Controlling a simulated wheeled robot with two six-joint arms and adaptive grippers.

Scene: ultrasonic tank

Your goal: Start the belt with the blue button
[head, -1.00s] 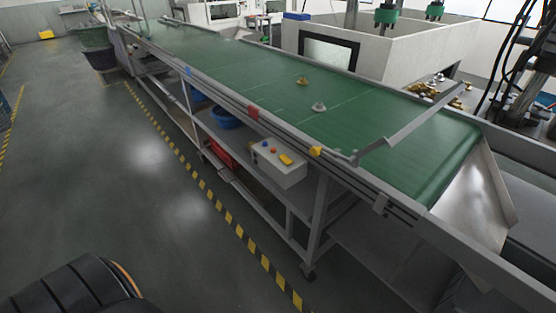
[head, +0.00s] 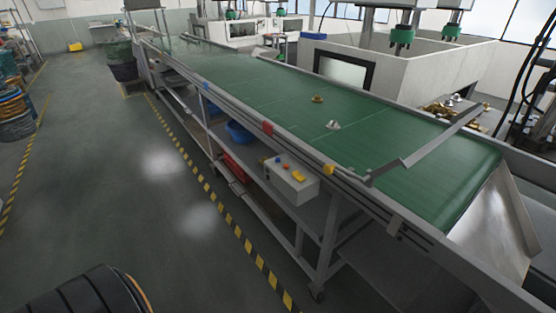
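The control box (head: 296,190) is a light grey box fixed to the near side of the conveyor, below the belt's edge. On its top are a small blue button (head: 278,160), an orange-red button (head: 286,166) and a yellow one (head: 298,176). The green belt (head: 260,95) runs from the far left to the near right. A brass part (head: 317,99) and a silver part (head: 333,125) lie on it, apart from each other. Neither of my grippers is in view, so nothing of mine shows near the box.
A metal chute (head: 500,225) is at the belt's near end, and an angled guide bar (head: 425,143) crosses the belt. A blue bin (head: 238,133) sits on the shelf below. Yellow-black floor tape (head: 230,225) runs alongside. The grey floor (head: 120,180) left of it is clear.

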